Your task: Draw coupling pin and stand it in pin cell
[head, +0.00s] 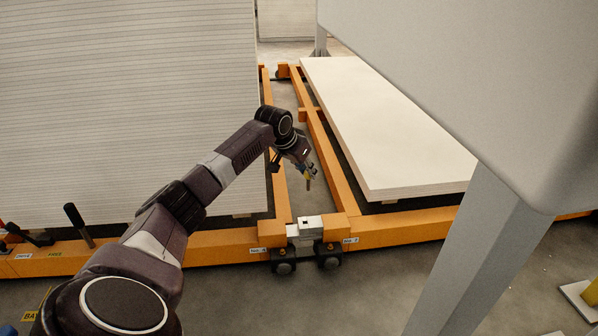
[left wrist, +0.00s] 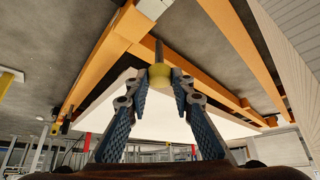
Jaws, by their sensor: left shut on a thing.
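My left gripper (head: 309,172) is above the gap between two orange carts, behind the grey coupling (head: 306,228) that sits between their front ends. In the left wrist view its two blue-padded fingers (left wrist: 160,82) are closed on the yellow head of the coupling pin (left wrist: 160,76). The pin's dark shaft (left wrist: 159,50) sticks out beyond the fingertips. In the head view the pin (head: 308,184) shows small, hanging below the fingers and clear of the coupling. I cannot make out the pin cell. My right gripper is not in view.
The left cart carries a tall stack of white boards (head: 130,110); the right cart carries a low white stack (head: 385,125). A large grey panel and post (head: 480,250) block the right side. Black-handled tools (head: 78,224) stand at the far left.

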